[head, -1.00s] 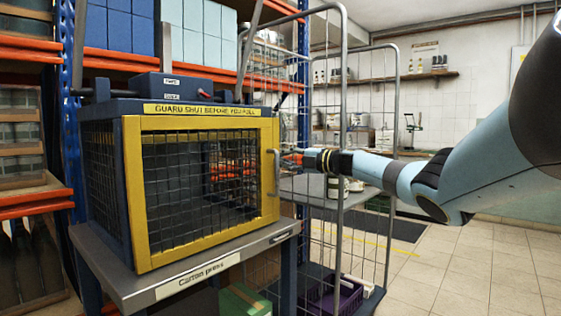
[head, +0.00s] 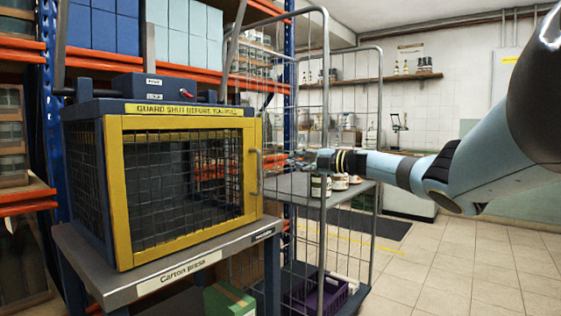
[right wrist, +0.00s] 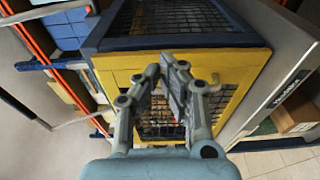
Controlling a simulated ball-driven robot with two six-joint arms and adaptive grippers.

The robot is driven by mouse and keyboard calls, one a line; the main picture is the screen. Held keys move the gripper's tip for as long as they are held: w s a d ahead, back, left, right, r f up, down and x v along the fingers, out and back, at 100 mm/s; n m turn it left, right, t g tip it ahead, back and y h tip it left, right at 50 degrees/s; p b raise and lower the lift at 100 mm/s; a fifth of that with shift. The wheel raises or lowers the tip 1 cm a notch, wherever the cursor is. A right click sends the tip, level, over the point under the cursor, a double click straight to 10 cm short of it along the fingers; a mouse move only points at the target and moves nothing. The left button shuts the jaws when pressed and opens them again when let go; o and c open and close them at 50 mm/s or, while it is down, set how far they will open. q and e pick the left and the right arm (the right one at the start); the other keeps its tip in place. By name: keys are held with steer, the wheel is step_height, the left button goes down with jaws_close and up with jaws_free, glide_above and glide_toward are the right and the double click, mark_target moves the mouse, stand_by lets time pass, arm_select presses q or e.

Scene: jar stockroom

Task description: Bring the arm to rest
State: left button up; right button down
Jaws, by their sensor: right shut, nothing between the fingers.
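My right gripper (head: 292,162) reaches in from the right, short of the yellow-framed mesh guard (head: 190,258) of the carton press. Its fingers are shut and empty. In the right wrist view the gripper (right wrist: 165,66) points at the guard, its two fingers close together. The guard handle (head: 253,173) is just left of the fingers, and a gap shows between them. The guard looks shut against the dark press body (head: 84,180). My left gripper is in neither view.
The press stands on a grey bench (head: 110,285). A wire cage trolley (head: 325,250) stands close behind my right gripper. Jars (head: 340,182) sit on a grey surface beyond it. Blue and orange racking (head: 48,110) rises at the left. The tiled floor (head: 450,260) at the right is clear.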

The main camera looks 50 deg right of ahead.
steer(key=s+a+f+m+g+h, duration=0.1)
steer(key=s+a+f+m+g, duration=0.15)
steer(key=s+a+f, duration=0.85)
steer(key=s+a+f+m+g+p, duration=0.15)
steer(key=f+m, duration=0.25)
steer(key=f, duration=1.6)
steer(key=s+a+f+m+g+h+b, duration=0.1)
steer(key=s+a+f+m, duration=0.4)
steer(key=f, duration=1)
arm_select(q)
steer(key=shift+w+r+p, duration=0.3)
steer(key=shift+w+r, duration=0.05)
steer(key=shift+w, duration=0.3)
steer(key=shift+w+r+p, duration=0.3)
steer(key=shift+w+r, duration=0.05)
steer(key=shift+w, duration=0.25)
arm_select(e)
steer(key=s+a+f+m+g, duration=0.2)
steer(key=s+a+f+g, duration=0.2)
steer(key=s, duration=1)
steer(key=s+a+f+m+g+h, duration=0.1)
steer(key=s+a+f+m+g, duration=0.2)
steer(key=s+a+f, duration=0.7)
steer(key=s+a+f+m+g, duration=0.2)
steer(key=s+a+f+g, duration=0.3)
steer(key=s+a, duration=0.5)
steer(key=shift+s+a+f+m, duration=0.3)
steer(key=shift+s+f, duration=0.9)
steer(key=shift+s, duration=2.65)
